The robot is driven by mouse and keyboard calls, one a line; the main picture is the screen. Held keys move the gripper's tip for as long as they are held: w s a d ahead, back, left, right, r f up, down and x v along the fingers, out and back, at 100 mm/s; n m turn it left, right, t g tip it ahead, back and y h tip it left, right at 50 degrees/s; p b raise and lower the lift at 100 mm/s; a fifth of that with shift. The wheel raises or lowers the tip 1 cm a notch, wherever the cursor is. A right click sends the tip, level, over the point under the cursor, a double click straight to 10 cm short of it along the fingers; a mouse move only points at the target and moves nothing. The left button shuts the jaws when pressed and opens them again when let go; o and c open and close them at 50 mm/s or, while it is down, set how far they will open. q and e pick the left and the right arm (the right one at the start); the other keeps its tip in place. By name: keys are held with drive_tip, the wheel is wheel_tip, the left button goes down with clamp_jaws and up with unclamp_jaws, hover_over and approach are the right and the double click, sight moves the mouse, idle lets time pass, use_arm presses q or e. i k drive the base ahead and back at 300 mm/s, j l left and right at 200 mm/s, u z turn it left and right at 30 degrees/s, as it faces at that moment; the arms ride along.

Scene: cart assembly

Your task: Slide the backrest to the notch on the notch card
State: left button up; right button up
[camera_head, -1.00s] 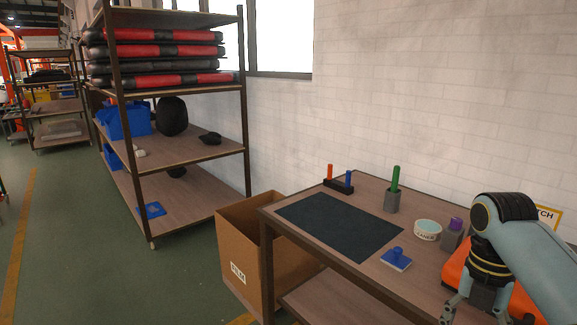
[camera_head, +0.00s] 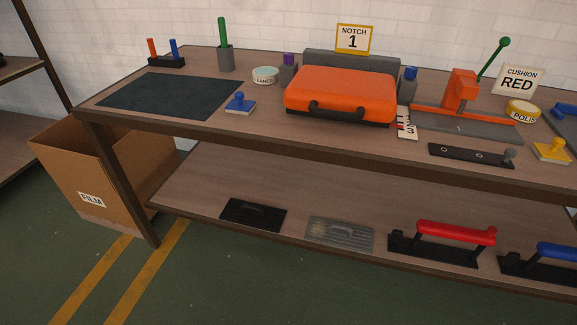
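The notch card (camera_head: 353,39) is white with a yellow frame, reads "NOTCH 1" and stands at the back of the table. Below it, a dark grey upright panel (camera_head: 350,62), which looks like the backrest, stands behind an orange cushion-like block (camera_head: 341,92) with a black front handle. A white number strip (camera_head: 406,124) lies by the block's right front corner; a 3 is legible, the rest is partly hidden. Which notch the panel sits at cannot be told. Neither of my grippers is in view.
On the table (camera_head: 245,129) are a dark mat (camera_head: 170,95), a blue-handled stamp (camera_head: 240,103), an orange press with green lever (camera_head: 462,95), a "CUSHION RED" card (camera_head: 517,80) and a yellow stamp (camera_head: 552,150). The lower shelf holds handled tools. A film box (camera_head: 90,190) stands left.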

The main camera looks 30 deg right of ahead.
sight(368, 99)
drive_tip(key=z, duration=1.4)
